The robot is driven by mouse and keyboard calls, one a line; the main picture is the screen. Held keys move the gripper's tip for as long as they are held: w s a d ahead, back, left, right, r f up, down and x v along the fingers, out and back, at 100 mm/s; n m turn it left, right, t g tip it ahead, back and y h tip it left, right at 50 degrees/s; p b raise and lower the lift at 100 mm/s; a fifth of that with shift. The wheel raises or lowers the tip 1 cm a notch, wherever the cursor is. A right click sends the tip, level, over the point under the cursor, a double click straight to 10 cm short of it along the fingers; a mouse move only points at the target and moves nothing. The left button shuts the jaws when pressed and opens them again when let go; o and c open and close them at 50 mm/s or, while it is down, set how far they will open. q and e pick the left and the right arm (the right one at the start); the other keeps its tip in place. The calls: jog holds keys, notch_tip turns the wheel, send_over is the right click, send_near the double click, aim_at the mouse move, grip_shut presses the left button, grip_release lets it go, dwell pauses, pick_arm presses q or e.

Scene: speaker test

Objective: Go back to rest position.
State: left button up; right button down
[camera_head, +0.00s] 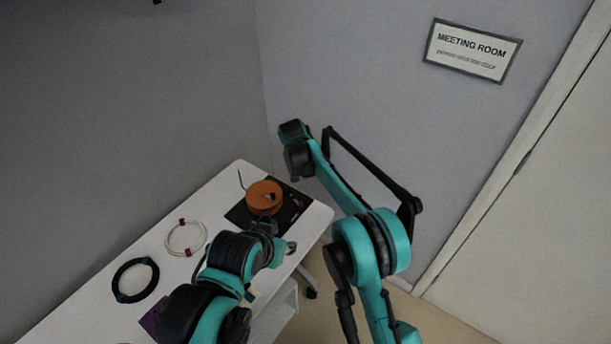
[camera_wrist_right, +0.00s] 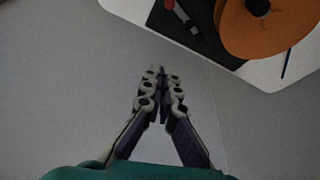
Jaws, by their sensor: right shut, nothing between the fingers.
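My right gripper (camera_wrist_right: 162,76) is shut and empty in the right wrist view, with its fingertips together in front of a plain grey surface, apart from the table's things. In the head view the right arm reaches up past the table's far right corner, and its fingers cannot be made out there. My left gripper (camera_head: 289,247) is at the table's right edge in the head view, mostly hidden by its own wrist. I cannot tell whether it is open or holds anything.
A white table (camera_head: 222,187) carries an orange spool (camera_head: 264,197) on a black mat (camera_head: 239,214), a red and grey tool (camera_wrist_right: 183,17), a white cable coil (camera_head: 171,243) and a black cable coil (camera_head: 121,278). Walls stand close behind; a door (camera_head: 560,200) is at right.

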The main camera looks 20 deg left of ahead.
dwell(0.5)
jog(key=s+d+r, duration=0.3)
jog(key=d+r, duration=0.5)
jog(key=d, duration=0.1)
jog(key=s+d+r, duration=0.3)
jog(key=d+r, duration=0.4)
jog(key=d, duration=0.3)
jog(key=s+d+r+t, duration=0.2)
jog(key=s+d+r, duration=0.2)
jog(key=s+d, duration=0.75)
jog(key=s+d+f, duration=0.3)
jog(key=s+d, duration=0.1)
jog(key=s, duration=0.4)
jog(key=s+d+f+t, duration=0.1)
jog(key=s+d+f, duration=0.2)
jog(key=s, duration=0.6)
jog(key=shift+d+n, duration=0.4)
jog(key=shift+d, duration=0.75)
jog(key=shift+f, duration=0.1)
